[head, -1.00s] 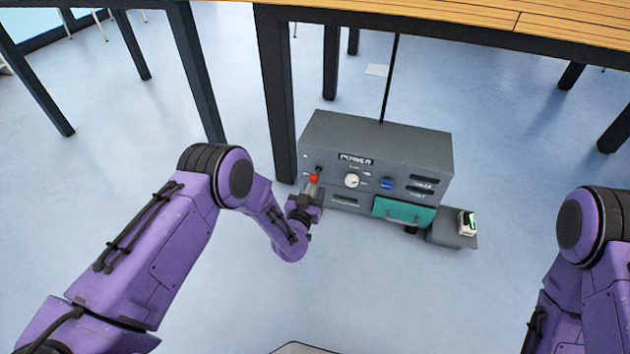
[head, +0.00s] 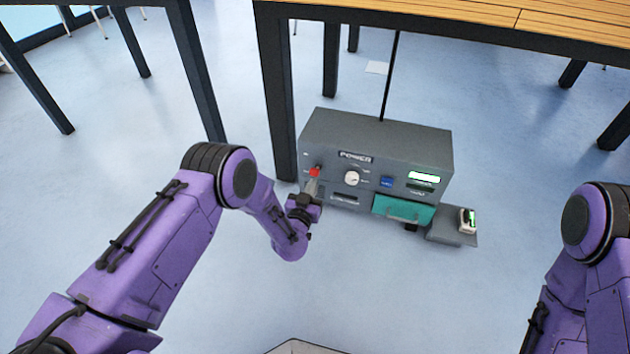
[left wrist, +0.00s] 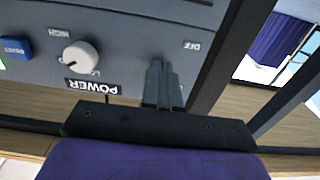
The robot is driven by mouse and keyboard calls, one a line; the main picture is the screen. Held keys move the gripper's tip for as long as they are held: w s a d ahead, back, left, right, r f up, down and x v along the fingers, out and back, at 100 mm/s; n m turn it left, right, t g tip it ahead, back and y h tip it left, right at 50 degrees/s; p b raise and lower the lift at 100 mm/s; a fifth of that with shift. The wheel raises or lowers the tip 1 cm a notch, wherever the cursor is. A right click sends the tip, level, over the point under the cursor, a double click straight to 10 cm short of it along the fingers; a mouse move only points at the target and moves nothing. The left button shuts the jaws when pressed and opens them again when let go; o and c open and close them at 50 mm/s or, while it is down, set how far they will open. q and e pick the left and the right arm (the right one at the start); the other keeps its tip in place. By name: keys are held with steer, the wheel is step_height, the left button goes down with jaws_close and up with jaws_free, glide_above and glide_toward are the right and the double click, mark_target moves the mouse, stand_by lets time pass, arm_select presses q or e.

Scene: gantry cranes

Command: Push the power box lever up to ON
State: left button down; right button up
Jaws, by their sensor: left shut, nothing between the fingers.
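The grey power box (head: 330,128) stands on the floor by a table leg, with a POWER label on its front. Its lever shows as a red knob (head: 314,172) at the left of the front face, and it points upward. My left gripper (head: 312,188) is shut and empty, right at the lever from below; I cannot tell whether it touches. In the left wrist view the shut fingers of my left gripper (left wrist: 160,84) are against the panel (left wrist: 130,35), near an OFF label (left wrist: 192,46). The lever is hidden there. My right gripper is out of view.
The box also has a white dial (head: 352,178), a blue button (head: 387,182), a lit display (head: 424,177) and a teal drawer (head: 404,209). A grey ledge (head: 440,238) at its right holds a small device (head: 467,220).

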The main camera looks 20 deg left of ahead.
arm_select(q)
steer(key=s+p, duration=0.3)
steer(key=s, duration=0.4)
steer(key=shift+p, duration=0.3)
steer(key=shift+w+a+r, duration=0.1)
steer(key=shift+r, duration=0.05)
